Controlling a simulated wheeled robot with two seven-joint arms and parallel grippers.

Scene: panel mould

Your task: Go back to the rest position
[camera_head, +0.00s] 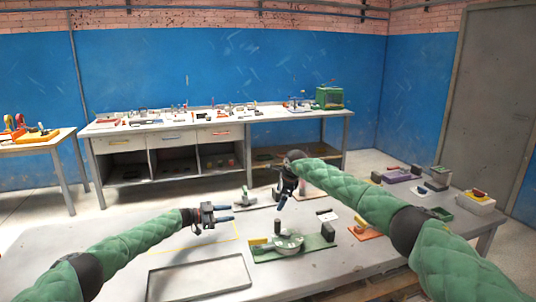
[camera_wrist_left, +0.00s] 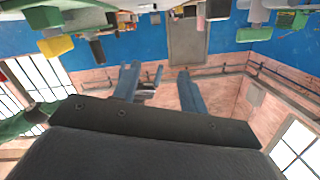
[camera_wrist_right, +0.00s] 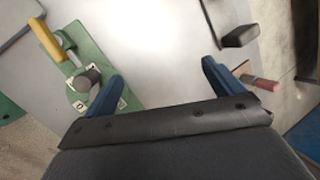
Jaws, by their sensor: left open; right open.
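My left gripper (camera_head: 219,213) is above the left part of the near table, over a yellow outline; it is open and empty. Its two blue fingers (camera_wrist_left: 157,85) stand apart in the left wrist view, with nothing between them. My right gripper (camera_head: 286,190) is above the far middle of the near table, pointing down; it is open. In the right wrist view its fingers (camera_wrist_right: 162,90) are spread wide over bare grey table, with nothing held. Both arms reach in over the table in green quilted sleeves.
A green base with a round pale part (camera_head: 288,243) stands on the near table (camera_head: 330,258), right of my left gripper. A shallow grey tray (camera_head: 198,279) lies at the front left. An orange plate (camera_head: 366,231) and a grey bin (camera_head: 475,203) are farther right. A long bench (camera_head: 150,131) stands behind.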

